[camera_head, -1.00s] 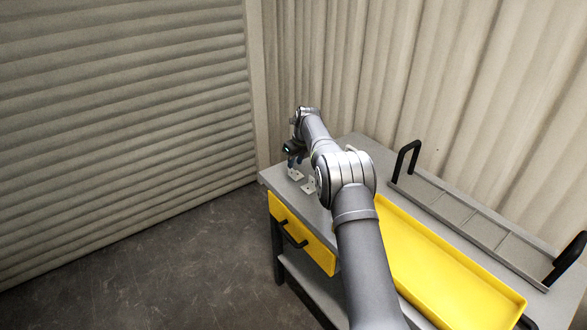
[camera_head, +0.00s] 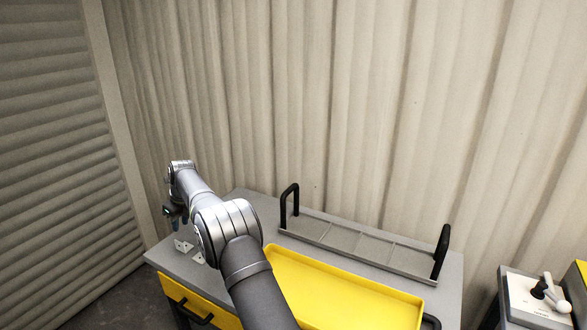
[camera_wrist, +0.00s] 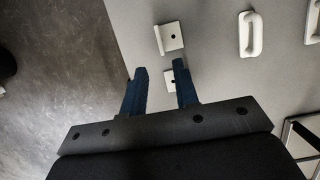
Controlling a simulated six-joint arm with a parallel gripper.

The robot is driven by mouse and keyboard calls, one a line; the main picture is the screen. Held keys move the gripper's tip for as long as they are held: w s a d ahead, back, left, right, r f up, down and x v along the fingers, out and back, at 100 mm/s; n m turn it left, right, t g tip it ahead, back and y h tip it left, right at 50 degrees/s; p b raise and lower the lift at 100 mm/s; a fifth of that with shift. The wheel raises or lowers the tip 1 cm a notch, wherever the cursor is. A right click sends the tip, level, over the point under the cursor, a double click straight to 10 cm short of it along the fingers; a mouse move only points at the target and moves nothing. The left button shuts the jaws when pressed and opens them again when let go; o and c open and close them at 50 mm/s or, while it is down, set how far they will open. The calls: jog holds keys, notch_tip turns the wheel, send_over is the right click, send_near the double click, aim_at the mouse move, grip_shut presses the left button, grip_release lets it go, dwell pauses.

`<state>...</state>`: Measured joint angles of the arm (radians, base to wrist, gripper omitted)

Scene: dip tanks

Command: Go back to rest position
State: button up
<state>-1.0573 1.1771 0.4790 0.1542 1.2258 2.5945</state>
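My gripper (camera_head: 174,214) is above the left end of the grey table (camera_head: 455,290) in the head view, with my arm reaching out to it. In the wrist view its two blue fingers (camera_wrist: 161,75) stand apart with nothing held between them. Two small pale metal brackets lie on the table close by: one (camera_wrist: 170,38) is beyond the fingertips, the other (camera_wrist: 181,82) shows partly behind the right finger. The brackets also show below the gripper in the head view (camera_head: 183,245).
A yellow tray (camera_head: 340,290) and a grey divided rack (camera_head: 350,240) with black handles lie right of my arm. A yellow drawer (camera_head: 190,300) is at the table front. A white handle-like piece (camera_wrist: 250,33) lies near the brackets.

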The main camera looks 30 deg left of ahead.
aim_at(180, 243)
jog(key=x, duration=1.1)
jog(key=shift+f, duration=0.25)
notch_tip(180, 243, up, 3)
jog(key=shift+f, duration=0.2)
jog(key=shift+r, duration=0.45)
